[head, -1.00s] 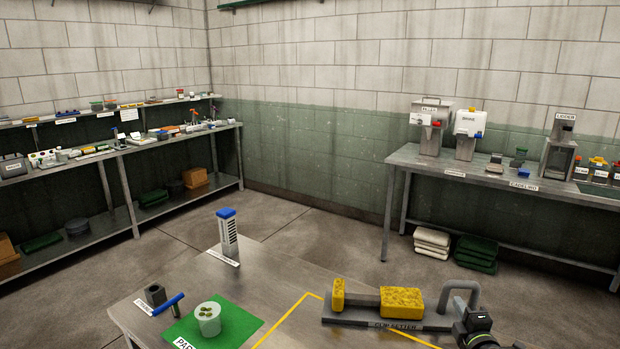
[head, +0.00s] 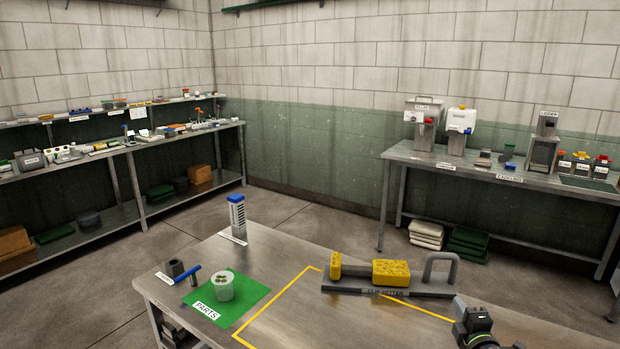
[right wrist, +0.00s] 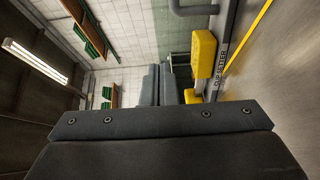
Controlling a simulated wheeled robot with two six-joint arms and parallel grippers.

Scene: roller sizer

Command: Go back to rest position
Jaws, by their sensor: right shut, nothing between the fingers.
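My right gripper (head: 476,328) shows at the lower right of the head view, over the near table, to the right of the yellow tape line. In the right wrist view its dark fingers (right wrist: 158,85) are together with nothing between them. My left gripper is in neither view.
A white cup (head: 222,286) with small greenish pieces stands on the green parts mat (head: 253,293). A blue-handled tool (head: 188,275) and a blue-topped column (head: 237,216) stand nearby. A side bench (head: 450,164) holds dispensers at the back right.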

